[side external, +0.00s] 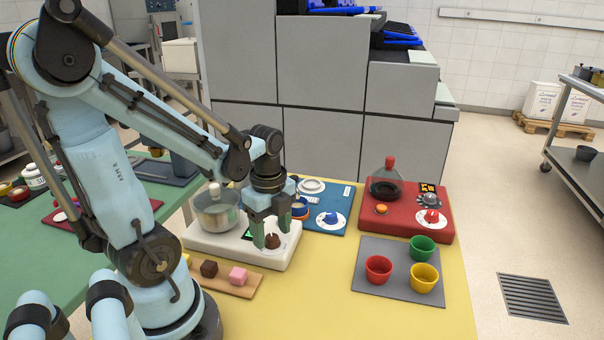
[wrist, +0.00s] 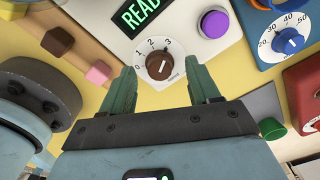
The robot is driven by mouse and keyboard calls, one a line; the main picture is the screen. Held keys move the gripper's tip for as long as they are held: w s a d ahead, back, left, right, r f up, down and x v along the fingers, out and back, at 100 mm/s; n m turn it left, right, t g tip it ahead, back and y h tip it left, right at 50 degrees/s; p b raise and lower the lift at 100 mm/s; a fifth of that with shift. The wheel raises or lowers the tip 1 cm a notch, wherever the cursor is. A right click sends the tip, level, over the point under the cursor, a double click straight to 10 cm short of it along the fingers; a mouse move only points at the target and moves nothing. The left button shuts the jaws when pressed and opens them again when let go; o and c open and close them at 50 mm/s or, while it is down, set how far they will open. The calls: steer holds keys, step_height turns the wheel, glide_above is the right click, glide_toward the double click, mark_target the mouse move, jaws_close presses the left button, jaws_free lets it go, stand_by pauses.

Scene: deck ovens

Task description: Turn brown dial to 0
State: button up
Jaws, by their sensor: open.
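The brown dial (wrist: 158,66) sits on a white round scale plate marked 0, 1, 2, 3 on the white appliance (wrist: 205,50). In the side external view the dial (side external: 273,240) shows at the front right of the white base (side external: 225,247). In the wrist view its pointer appears to aim up and right, near the 3, though the exact mark is hard to read. My gripper (wrist: 163,90) is open, its green fingers apart just short of the dial, one toward each side. In the side external view my gripper (side external: 265,238) hangs pointing down over the dial. I cannot tell whether it touches.
A purple button (wrist: 214,22) and a lit READY display (wrist: 142,12) are near the dial. A blue device with a blue dial (side external: 331,218) and a red device (side external: 405,222) stand to the right. Several coloured cups stand on a grey mat (side external: 372,283). Brown and pink cubes lie on a wooden board (side external: 222,284).

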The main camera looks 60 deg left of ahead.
steer(key=shift+f, duration=0.4)
steer(key=c, duration=1)
